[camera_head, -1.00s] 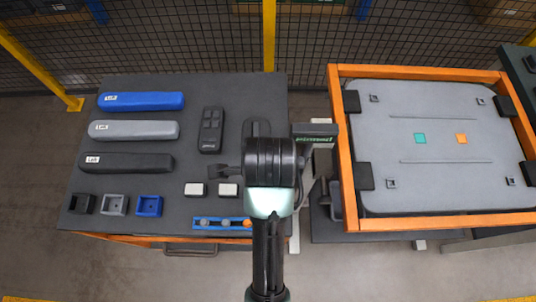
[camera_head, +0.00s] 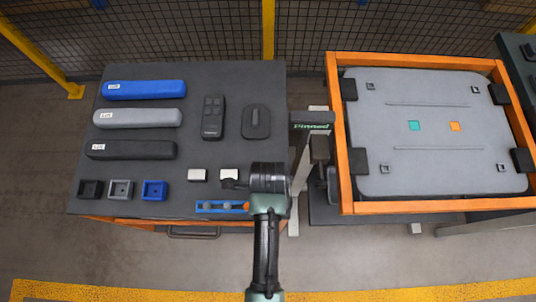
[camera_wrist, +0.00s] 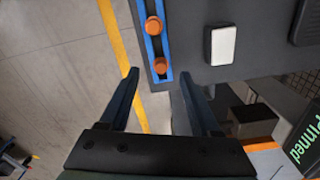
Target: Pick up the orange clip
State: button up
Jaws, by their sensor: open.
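An orange clip (camera_wrist: 160,65) sits at the end of a blue rail (camera_wrist: 168,42) in the wrist view. A second orange round piece (camera_wrist: 153,25) sits further along that rail. In the head view the blue rail (camera_head: 207,206) lies at the bench's front edge, and an orange bit (camera_head: 246,206) shows at its right end, partly hidden by my wrist. My gripper (camera_wrist: 160,75) is open and empty, its fingertips either side of the near clip in the picture. I cannot tell the height gap.
White blocks (camera_head: 198,175) lie just behind the rail. Three small bins (camera_head: 121,190) and three long covers (camera_head: 138,118) are on the left. A dark post with a green-lettered sign (camera_head: 312,122) stands right, beside an orange-framed panel (camera_head: 435,130).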

jog(key=shift+f, duration=1.55)
grip_shut()
